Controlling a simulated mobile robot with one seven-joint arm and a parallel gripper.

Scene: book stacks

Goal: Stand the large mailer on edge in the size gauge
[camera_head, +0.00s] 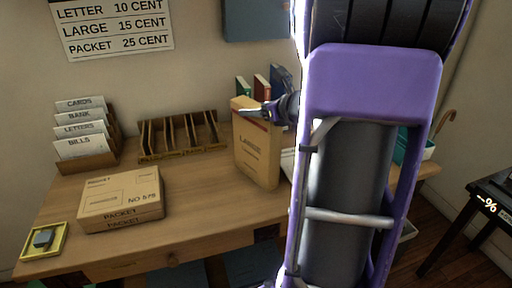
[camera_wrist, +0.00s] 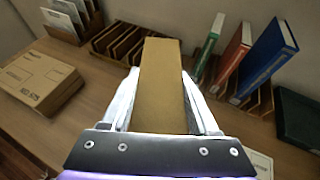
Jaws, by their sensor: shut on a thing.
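The large mailer is a flat tan envelope (camera_head: 256,150) with "LARGE" printed on its face. It is upright on edge over the right half of the desk, right of the slotted wooden rack that looks like the size gauge (camera_head: 182,154). I cannot tell whether its lower edge touches the desk. My gripper (camera_head: 265,111) is shut on its upper part. In the wrist view the mailer (camera_wrist: 160,85) runs between my two fingers (camera_wrist: 158,105), and the gauge (camera_wrist: 103,50) lies beyond it to the left. The gauge's visible slots look empty.
A packet box (camera_head: 122,195) lies at the desk's left front. A card sorter (camera_head: 88,165) stands behind it, left of the gauge. A yellow tray (camera_head: 30,253) is at the front left corner. Upright books (camera_wrist: 264,60) stand right of the mailer. Bare desk (camera_head: 195,190) lies between box and mailer.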

